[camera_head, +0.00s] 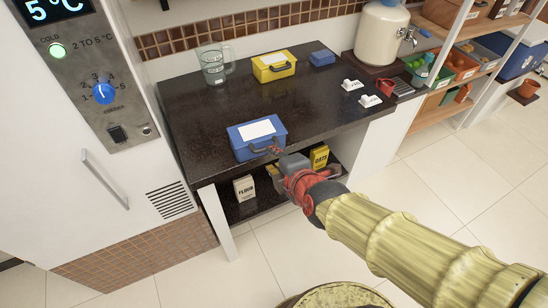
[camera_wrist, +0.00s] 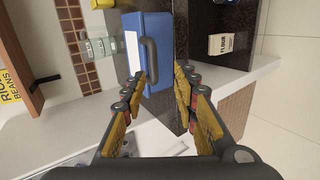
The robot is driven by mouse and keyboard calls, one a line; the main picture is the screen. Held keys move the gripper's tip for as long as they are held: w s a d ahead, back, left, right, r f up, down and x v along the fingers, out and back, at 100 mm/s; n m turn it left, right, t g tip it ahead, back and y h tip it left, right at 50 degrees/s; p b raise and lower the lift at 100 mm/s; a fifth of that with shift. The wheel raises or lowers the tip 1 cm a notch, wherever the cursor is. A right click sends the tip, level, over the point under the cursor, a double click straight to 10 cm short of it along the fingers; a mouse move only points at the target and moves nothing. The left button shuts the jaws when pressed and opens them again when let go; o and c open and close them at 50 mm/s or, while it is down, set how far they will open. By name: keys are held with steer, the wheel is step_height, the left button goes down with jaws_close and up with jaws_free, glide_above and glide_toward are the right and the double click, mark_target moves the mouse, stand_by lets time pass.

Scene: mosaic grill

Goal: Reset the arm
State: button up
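My gripper (camera_head: 274,160) is at the front edge of the dark counter, in front of the blue case. In the wrist view my gripper (camera_wrist: 160,92) has its two yellow-padded fingers spread apart with nothing between the pads. The blue case (camera_head: 241,152), with a white label and a dark handle, stands on the counter's front part. It also shows in the wrist view (camera_wrist: 158,30), just beyond the fingertips. I cannot tell whether a fingertip touches it. My arm reaches in from the lower right.
The dark counter (camera_head: 200,120) also bears a glass jug (camera_head: 213,66), a yellow case (camera_head: 273,66), a small blue box (camera_head: 322,58) and a red mug (camera_head: 386,86). Flour (camera_head: 244,188) and oats (camera_head: 320,155) packs stand on the shelf below. A fridge stands left. The tiled floor at right is clear.

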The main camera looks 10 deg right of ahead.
stand_by(0.4)
steer(key=s+f+m+g, duration=0.3)
steer(key=s+m+g, duration=0.2)
steer(key=s+m, duration=0.65)
steer(key=s+d+r+m+h+p, duration=0.2)
steer(key=s+d+r+m+p, duration=0.1)
steer(key=d+r+m, duration=0.6)
step_height(320, 180, up, 3)
steer(key=d, duration=0.2)
steer(key=shift+s+d+h, duration=0.35)
steer(key=shift+s+h, duration=0.05)
